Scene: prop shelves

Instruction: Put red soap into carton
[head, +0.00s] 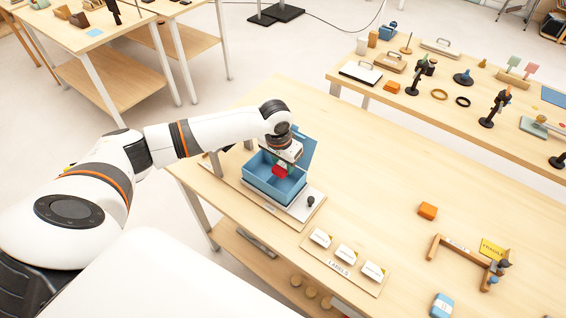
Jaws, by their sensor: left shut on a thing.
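My left gripper (283,163) points down over the open blue carton (262,187). It is shut on the red soap (280,171), a small red block held at the carton's opening, inside or just above it; I cannot tell how deep. The carton's blue lid (305,150) stands raised on its far side. The carton sits on a light base plate on the wooden table. My right gripper is not in view.
A labels board (340,266) with several white cards lies in front of the carton. An orange block (427,211), a wooden frame (449,247) and a blue packet (442,305) lie to the right. The table's middle is clear. Another table with many props stands behind.

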